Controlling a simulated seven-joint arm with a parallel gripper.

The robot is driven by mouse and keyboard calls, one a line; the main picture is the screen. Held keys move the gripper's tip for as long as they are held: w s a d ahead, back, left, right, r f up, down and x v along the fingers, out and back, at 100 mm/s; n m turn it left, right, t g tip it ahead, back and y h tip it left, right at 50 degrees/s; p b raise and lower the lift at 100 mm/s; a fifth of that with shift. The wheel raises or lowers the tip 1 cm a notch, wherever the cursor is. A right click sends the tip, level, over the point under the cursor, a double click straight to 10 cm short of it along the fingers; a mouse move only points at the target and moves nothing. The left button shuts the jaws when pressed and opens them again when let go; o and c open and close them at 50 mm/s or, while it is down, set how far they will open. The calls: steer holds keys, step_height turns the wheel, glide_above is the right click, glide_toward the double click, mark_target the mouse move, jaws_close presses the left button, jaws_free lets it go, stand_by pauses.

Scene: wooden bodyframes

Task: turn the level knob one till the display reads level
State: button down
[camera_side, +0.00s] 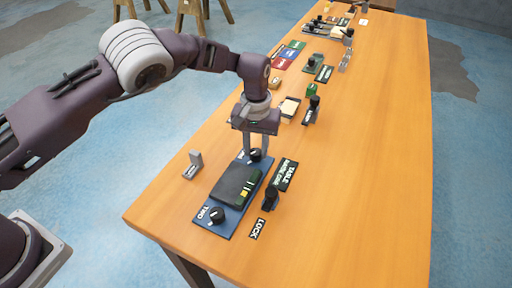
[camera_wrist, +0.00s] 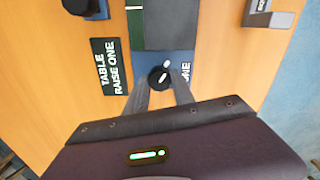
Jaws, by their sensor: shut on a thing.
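The knob one (camera_wrist: 160,77) is a round black knob with a white mark, on the blue panel by the printed word ONE. It also shows in the side view (camera_side: 255,155) at the panel's far end. My gripper (camera_wrist: 160,85) points down and is shut on this knob, a finger on each side. The fingers also show in the side view (camera_side: 256,148). The display (camera_side: 238,183) is a dark box in the middle of the blue panel (camera_side: 230,219), with yellow and green marks at its near right edge. Its reading is too small to tell.
A second knob (camera_side: 216,215) marked TWO sits at the panel's near end. Right of the panel are a black lever (camera_side: 270,196), a LOCK label (camera_side: 257,229) and a TABLE RAISE ONE label (camera_wrist: 111,66). A grey bracket (camera_side: 194,164) stands left. Several other fixtures stand farther back.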

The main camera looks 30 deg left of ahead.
mark_target(256, 151)
steer(key=m, duration=0.2)
steer(key=shift+m, duration=0.4)
steer(key=c, duration=1.1)
jaws_free()
steer(key=shift+o, duration=0.2)
steer(key=shift+r, duration=0.15)
step_height(256, 151, up, 6)
steer(key=shift+r, duration=0.45)
